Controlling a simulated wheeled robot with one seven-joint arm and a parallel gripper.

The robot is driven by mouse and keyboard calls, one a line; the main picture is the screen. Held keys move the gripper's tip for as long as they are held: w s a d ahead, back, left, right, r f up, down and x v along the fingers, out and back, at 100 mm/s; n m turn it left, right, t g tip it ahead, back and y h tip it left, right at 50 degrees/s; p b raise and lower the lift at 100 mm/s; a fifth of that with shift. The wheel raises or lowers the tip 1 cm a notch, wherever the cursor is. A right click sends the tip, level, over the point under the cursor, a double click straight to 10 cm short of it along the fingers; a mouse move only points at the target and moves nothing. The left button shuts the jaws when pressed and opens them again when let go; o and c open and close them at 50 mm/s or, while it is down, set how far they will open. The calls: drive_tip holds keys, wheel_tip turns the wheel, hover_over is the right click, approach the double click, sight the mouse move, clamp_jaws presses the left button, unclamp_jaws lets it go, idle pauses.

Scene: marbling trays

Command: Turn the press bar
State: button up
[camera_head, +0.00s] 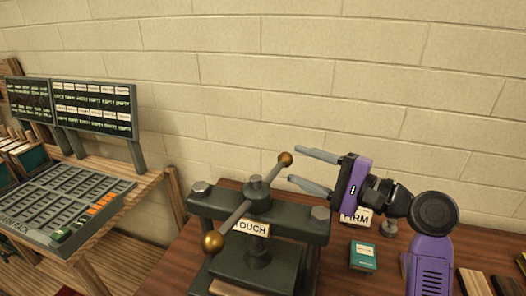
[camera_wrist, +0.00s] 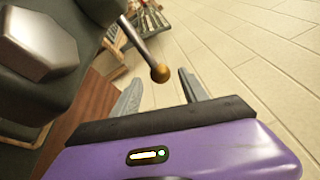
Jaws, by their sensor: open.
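The press bar (camera_head: 243,207) is a grey rod with a brass ball at each end, set across the top of the dark green press (camera_head: 290,227). One ball (camera_head: 285,159) points to the back right, the other (camera_head: 213,242) to the front left. My gripper (camera_head: 308,168) is open and empty, to the right of the far ball, its fingers pointing left. In the wrist view the far ball (camera_wrist: 160,73) shows between and just beyond the two fingers (camera_wrist: 158,92). No contact is visible.
A sign reading "TOUCH" (camera_head: 251,229) is on the press front; a "FIRM" sign (camera_head: 357,217) stands behind my arm. A small green box (camera_head: 363,257) lies on the wooden table right of the press. A rack tray (camera_head: 66,204) and two display panels (camera_head: 92,107) stand left. A brick wall is behind.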

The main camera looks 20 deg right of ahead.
drive_tip(key=x, duration=0.7)
drive_tip(key=shift+w+a+p, duration=0.25)
drive_tip(key=shift+p, duration=0.2)
clamp_jaws()
idle(1.0)
